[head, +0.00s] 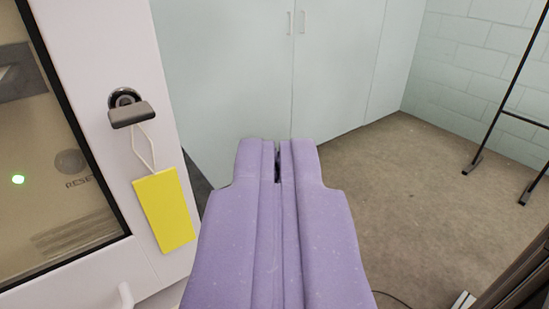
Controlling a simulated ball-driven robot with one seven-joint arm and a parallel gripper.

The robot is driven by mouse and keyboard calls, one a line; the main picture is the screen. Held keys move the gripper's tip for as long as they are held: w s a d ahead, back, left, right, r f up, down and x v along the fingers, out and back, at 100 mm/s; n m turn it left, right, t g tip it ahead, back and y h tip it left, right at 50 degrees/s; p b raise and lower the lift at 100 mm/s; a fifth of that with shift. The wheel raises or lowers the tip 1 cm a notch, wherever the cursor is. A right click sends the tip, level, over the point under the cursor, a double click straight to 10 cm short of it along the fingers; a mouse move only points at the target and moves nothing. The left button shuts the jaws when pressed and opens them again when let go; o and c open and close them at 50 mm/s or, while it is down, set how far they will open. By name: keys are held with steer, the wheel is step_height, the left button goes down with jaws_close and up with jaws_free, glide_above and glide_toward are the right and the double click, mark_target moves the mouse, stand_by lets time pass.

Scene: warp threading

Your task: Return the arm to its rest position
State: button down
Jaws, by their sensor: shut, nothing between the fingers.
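My gripper (277,158) is the purple form in the lower middle of the head view, pointing away from the camera. Its two fingers are shut, with only a thin dark slit between them and nothing held. It is in front of the pale cabinet doors and the brown floor, and touches nothing that I can see. The rest of my arm is out of view.
At left stands a white machine panel (95,60) with a dark-framed window, a black latch (131,113) and a hanging yellow tag (164,210). Pale cabinets (240,75) stand behind. A black metal frame (510,85) is at right. Brown floor (400,200) is open.

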steer(key=w+a+r+h+b, duration=0.2)
steer(key=w+a+r, duration=0.15)
steer(key=r, duration=0.55)
steer(key=w+a+r+h+b, duration=0.15)
steer(key=a+r, duration=0.25)
steer(key=r, duration=0.5)
steer(key=s+a+r+m+h+b, duration=0.2)
steer(key=a+r, duration=0.9)
steer(key=r, duration=0.1)
steer(key=s+a+r+g+b, duration=0.1)
steer(key=s+a+r, duration=0.45)
steer(key=a, duration=0.25)
steer(key=s+a+r+b, duration=0.2)
steer(key=s+a+r, duration=0.2)
steer(key=s+a, duration=0.35)
steer(key=s+a+r+n+g+y+b, duration=0.1)
steer(key=s+a+y, duration=0.4)
steer(key=s+a, duration=0.6)
steer(key=shift+s+a+r+n+g, duration=0.3)
steer(key=shift+s+n, duration=0.1)
steer(key=shift+s, duration=0.75)
steer(key=shift+f, duration=0.1)
